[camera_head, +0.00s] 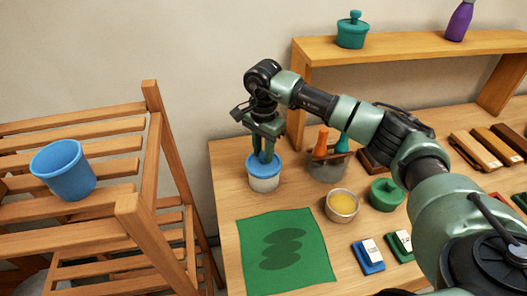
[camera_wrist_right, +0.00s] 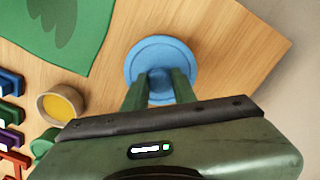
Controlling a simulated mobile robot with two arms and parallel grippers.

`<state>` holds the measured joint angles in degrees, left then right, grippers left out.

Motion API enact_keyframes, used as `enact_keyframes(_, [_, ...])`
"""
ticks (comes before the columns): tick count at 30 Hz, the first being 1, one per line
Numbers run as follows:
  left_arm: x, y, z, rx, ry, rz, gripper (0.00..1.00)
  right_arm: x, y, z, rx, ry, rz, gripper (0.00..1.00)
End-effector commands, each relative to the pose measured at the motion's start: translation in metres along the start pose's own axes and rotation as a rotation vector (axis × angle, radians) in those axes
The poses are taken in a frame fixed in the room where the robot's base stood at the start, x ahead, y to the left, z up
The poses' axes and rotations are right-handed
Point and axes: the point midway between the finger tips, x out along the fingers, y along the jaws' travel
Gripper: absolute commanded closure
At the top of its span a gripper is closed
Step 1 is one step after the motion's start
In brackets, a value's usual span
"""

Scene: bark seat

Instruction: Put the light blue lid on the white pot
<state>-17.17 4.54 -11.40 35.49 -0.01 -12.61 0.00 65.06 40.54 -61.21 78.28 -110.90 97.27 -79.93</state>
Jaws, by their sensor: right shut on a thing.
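The light blue lid (camera_head: 252,168) sits at the top of the white pot (camera_head: 264,184), on the wooden table near its left back edge. In the head view the lid looks level and seems to rest on the pot's rim; I cannot tell if it is fully seated. My right gripper (camera_head: 264,157) points down from above, shut on the lid's knob, which its fingers mostly hide. In the right wrist view the lid (camera_wrist_right: 134,69) lies under the fingers (camera_wrist_right: 160,88) and hides the pot. My left gripper is not in view.
A glass holder (camera_head: 326,170) with orange and green handled tools stands right of the pot. A tin of yellow stuff (camera_head: 342,206) and a green lidded pot (camera_head: 386,195) are nearer. A green cloth (camera_head: 286,273) lies in front. A slatted wooden rack (camera_head: 130,205) holds a blue cup (camera_head: 64,170) at left.

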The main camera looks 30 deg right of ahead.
Motion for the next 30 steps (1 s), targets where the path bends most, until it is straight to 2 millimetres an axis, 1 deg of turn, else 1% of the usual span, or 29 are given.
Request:
enact_keyframes(8, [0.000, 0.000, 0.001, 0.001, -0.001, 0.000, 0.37, 0.000, 0.000, 0.000, 0.000, 0.000, 0.000, 1.00])
enact_keyframes(26, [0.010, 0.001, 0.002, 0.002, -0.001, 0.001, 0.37, 0.012, 0.000, 0.000, 0.001, 0.001, 0.000, 1.00])
enact_keyframes(27, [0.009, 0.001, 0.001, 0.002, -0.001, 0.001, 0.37, 0.011, 0.000, 0.000, 0.001, 0.000, 0.000, 0.65])
enact_keyframes(29, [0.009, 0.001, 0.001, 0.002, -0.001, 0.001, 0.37, 0.011, 0.000, 0.000, 0.001, 0.001, 0.000, 0.48])
enact_keyframes(30, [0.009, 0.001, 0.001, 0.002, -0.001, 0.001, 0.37, 0.011, 0.000, 0.000, 0.001, 0.001, 0.000, 0.48])
